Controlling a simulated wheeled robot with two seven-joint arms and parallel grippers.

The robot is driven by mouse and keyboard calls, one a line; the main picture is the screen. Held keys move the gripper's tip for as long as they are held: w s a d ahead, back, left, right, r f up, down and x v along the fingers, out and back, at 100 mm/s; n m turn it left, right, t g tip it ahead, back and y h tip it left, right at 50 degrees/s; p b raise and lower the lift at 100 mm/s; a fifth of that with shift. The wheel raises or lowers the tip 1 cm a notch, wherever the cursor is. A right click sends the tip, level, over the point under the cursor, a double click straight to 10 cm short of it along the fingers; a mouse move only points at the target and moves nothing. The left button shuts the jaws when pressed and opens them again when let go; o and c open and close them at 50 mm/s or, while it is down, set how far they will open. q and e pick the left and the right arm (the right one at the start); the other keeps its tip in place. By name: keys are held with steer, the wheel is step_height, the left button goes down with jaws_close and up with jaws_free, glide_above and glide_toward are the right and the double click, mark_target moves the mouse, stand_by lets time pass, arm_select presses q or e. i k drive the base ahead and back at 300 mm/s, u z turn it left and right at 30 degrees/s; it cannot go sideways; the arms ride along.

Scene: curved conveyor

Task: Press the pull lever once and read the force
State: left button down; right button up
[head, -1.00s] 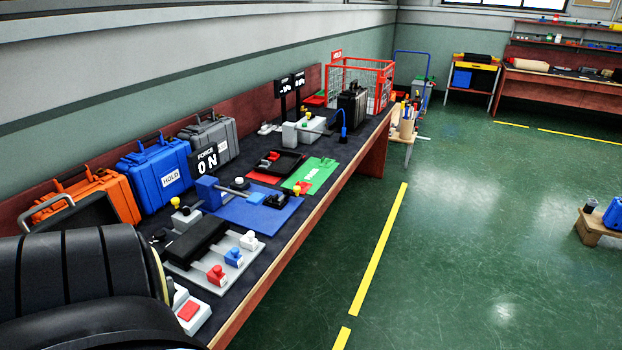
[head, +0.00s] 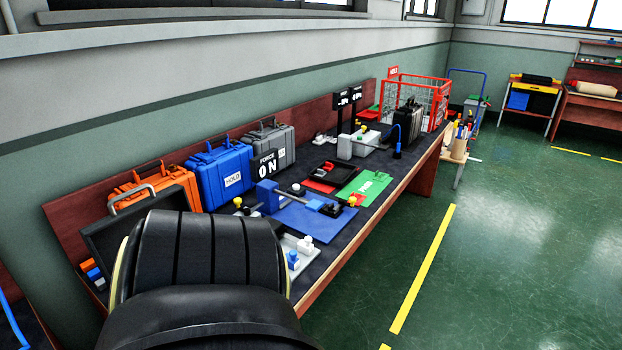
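The bar looks like the pull lever, but I cannot tell for sure. Neither of my grippers shows. A large black rounded part of mine fills the lower left and hides the near bench.
Orange (head: 158,183), blue (head: 222,172) and grey (head: 270,142) cases line the back of the bench. A green mat (head: 364,187), a black case (head: 408,122) and a red wire basket (head: 416,98) stand farther along. A grey panel with coloured buttons (head: 305,244) is partly hidden. The green floor at right is open.

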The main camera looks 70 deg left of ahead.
mark_target(314, 205)
steer(key=u, duration=0.75)
steer(key=i, duration=1.6)
steer(key=u, duration=1.8)
steer(key=i, duration=0.8)
steer(key=u, duration=1.05)
